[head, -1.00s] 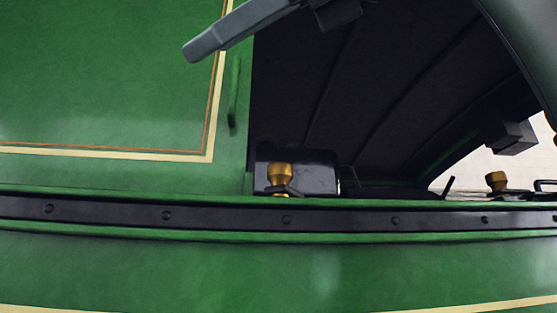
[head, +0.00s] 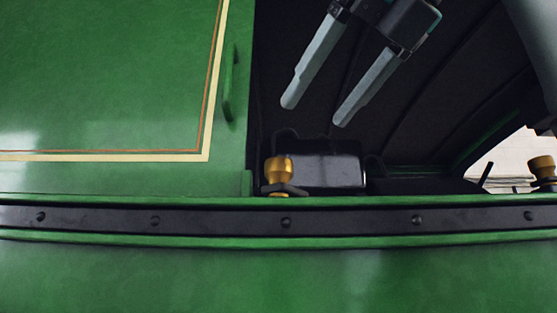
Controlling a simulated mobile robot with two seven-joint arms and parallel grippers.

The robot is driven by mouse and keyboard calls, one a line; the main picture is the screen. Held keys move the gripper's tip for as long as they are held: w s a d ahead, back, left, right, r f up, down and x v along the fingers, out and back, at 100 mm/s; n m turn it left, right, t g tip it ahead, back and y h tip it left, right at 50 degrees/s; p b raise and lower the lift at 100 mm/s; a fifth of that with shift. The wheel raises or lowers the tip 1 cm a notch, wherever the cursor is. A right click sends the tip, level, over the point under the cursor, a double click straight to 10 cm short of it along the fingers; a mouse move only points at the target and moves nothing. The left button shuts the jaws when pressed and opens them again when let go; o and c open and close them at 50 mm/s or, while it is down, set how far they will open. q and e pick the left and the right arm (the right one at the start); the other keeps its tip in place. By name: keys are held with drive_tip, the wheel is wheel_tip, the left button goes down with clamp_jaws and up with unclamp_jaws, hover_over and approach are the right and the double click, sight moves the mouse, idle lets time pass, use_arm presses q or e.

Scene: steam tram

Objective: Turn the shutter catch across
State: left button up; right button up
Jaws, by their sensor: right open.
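A brass knob (head: 279,169) with a small dark flat piece (head: 284,189) at its foot stands on the green ledge, just right of the green panel's edge. It looks like the shutter catch, though I cannot be sure. My right gripper (head: 316,112) hangs above it and a little to its right, in front of the dark opening. Its two grey fingers point down and left, spread apart with nothing between them. The gripper is clear of the knob in the picture. My left gripper is not in view.
The green side panel (head: 100,75) with cream and orange lining fills the left, with a green handle (head: 231,83) near its edge. A black riveted band (head: 350,221) runs below the ledge. A dark box (head: 330,172) sits behind the knob. Another brass knob (head: 541,168) stands far right.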

sight(282, 160)
drive_tip(key=p+x, duration=0.1)
drive_tip(key=x, duration=1)
drive_tip(key=shift+w+p, duration=0.2)
drive_tip(key=shift+p, duration=0.15)
drive_tip(key=shift+c, duration=0.2)
clamp_jaws()
